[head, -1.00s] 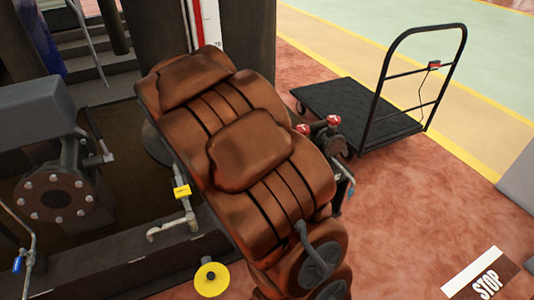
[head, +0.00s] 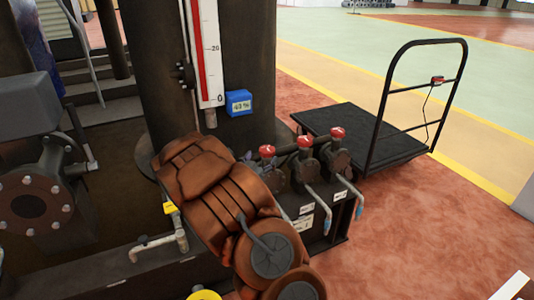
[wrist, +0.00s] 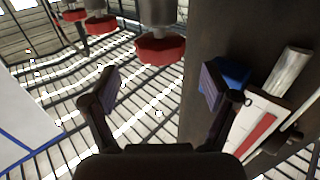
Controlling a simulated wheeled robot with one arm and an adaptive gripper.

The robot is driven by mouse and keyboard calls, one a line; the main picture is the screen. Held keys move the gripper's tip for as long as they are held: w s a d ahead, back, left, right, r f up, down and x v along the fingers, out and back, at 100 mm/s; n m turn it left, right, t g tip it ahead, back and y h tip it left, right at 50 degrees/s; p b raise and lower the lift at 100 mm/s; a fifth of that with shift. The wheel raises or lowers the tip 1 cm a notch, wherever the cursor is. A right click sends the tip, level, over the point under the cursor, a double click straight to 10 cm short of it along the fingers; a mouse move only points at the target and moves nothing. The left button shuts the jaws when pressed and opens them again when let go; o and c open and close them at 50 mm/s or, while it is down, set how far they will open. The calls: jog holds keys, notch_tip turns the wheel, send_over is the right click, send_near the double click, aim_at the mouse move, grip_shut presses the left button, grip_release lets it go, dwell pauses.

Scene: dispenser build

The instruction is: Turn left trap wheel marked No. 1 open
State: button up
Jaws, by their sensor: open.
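Three red trap wheels stand in a row on dark valve bodies in the head view. The left wheel (head: 267,151) is nearest my arm, with the middle wheel (head: 306,141) and right wheel (head: 337,132) beyond. I cannot read a No. 1 mark. The wrist view appears upside down, with the nearest red wheel (wrist: 160,48) at top centre, seemingly the left one. My gripper (wrist: 157,90) is open and empty, its fingers apart from that wheel in the picture. In the head view my brown arm hides most of the gripper.
A dark column with a white-and-red scale (head: 208,55) and blue box (head: 239,102) rises behind the wheels. Pipes with blue-tipped handles (head: 328,218) hang in front. A black cart (head: 345,130) stands at right.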

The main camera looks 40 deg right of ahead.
aim_at(264, 154)
jog(key=shift+b+x, duration=0.75)
jog(key=shift+x, duration=2.3)
jog(key=c, duration=1.2)
